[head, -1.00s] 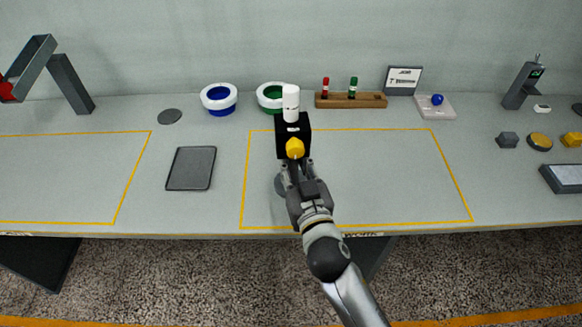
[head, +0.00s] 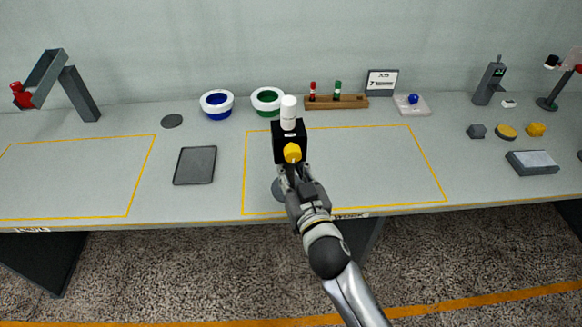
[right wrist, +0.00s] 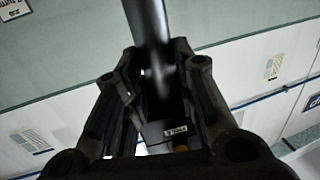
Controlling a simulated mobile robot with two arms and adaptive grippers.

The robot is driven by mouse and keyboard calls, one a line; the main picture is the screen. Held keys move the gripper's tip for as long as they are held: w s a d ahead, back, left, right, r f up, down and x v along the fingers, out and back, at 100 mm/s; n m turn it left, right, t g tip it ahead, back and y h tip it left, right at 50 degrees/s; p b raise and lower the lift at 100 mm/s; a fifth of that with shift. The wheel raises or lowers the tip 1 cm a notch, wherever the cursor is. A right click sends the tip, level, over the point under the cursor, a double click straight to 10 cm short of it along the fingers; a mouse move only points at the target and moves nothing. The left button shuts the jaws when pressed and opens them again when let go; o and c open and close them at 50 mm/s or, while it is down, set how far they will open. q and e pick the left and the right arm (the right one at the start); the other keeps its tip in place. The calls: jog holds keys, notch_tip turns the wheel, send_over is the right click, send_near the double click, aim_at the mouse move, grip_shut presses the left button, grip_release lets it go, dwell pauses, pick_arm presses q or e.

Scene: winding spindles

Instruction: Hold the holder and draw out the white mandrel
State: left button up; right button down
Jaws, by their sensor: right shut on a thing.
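The holder (head: 289,149) is a black block with a yellow knob on its near face, above a grey round base on the bench. The white mandrel (head: 288,112) stands upright out of the top of the block. My right gripper (head: 291,176) is shut on the holder just below the yellow knob. In the right wrist view, a dark round post lies between the fingers of my right gripper (right wrist: 160,85), with a small labelled black part (right wrist: 172,130) near them. The arm and gripper hide part of the holder's lower side. My left gripper is not in view.
A wooden rack (head: 335,102) with red and green spools is at the back. A dark tray (head: 195,165) lies left. The yellow-outlined area right of the holder is clear.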

aim_at(293, 172)
jog(key=shift+w+f+b, duration=0.55)
jog(key=shift+w+b, duration=0.1)
jog(key=shift+w, duration=0.05)
jog(key=shift+w+f+b, duration=0.4)
jog(key=shift+w+f, duration=0.05)
jog(key=shift+w, duration=0.1)
pick_arm(q)
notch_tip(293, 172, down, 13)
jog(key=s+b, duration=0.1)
jog(key=b, duration=0.9)
jog(key=shift+b, duration=0.35)
pick_arm(e)
jog(key=w+f, duration=0.9)
jog(key=w, duration=0.2)
jog(key=shift+w+a+f, duration=0.2)
jog(key=shift+w+a, duration=0.05)
jog(key=shift+a, duration=0.05)
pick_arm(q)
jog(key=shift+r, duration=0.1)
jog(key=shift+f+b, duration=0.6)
pick_arm(e)
jog(key=shift+s+f, duration=0.1)
jog(key=shift+f, duration=0.65)
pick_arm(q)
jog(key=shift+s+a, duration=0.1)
pick_arm(e)
jog(key=shift+f, duration=0.3)
